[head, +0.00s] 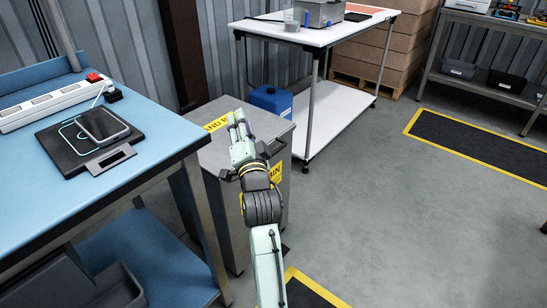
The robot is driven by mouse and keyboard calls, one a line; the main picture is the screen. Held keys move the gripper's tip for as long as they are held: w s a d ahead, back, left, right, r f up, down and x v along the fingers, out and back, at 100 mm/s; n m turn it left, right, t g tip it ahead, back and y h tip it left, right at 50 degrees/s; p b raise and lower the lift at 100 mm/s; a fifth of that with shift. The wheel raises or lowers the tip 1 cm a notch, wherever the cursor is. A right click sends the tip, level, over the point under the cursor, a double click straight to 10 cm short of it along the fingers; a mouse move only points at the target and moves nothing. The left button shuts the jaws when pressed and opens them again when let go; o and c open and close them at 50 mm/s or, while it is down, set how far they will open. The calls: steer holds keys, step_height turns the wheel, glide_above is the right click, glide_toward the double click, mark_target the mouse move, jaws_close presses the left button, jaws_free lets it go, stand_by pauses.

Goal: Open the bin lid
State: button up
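The bin (235,222) is a grey metal box standing on the floor between the blue bench and the white table. Its flat lid (207,158) looks closed, with a yellow lettered label (216,124) near its back edge. Another yellow label shows on the bin's right side. My gripper (237,117) is over the lid, its fingers pointing toward the back edge and partly covering the label. I cannot tell whether it touches the lid, or how far apart its fingers are. My arm hides part of the bin's front and right side.
A blue workbench (165,136) stands close on the left, with a power strip (45,104) and a phone on a black pad (88,137). A white table (310,35) and a blue container (271,100) are behind the bin. Open grey floor (400,220) lies to the right.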

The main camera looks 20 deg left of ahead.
mark_target(273, 155)
steer(key=w+d+f+m+g+h, duration=0.1)
steer(key=w+d+f+m+h, duration=0.2)
steer(key=f, duration=0.6)
steer(key=w+d+f+m+g+h, duration=0.1)
steer(key=w+d+f+m+g, duration=0.2)
steer(key=f, duration=0.5)
steer(key=shift+m+t, duration=0.3)
steer(key=shift+t, duration=0.5)
steer(key=x, duration=0.6)
steer(key=f+x, duration=0.1)
steer(key=x, duration=0.2)
steer(key=shift+w+d, duration=0.15)
steer(key=shift+d, duration=0.2)
jaws_close()
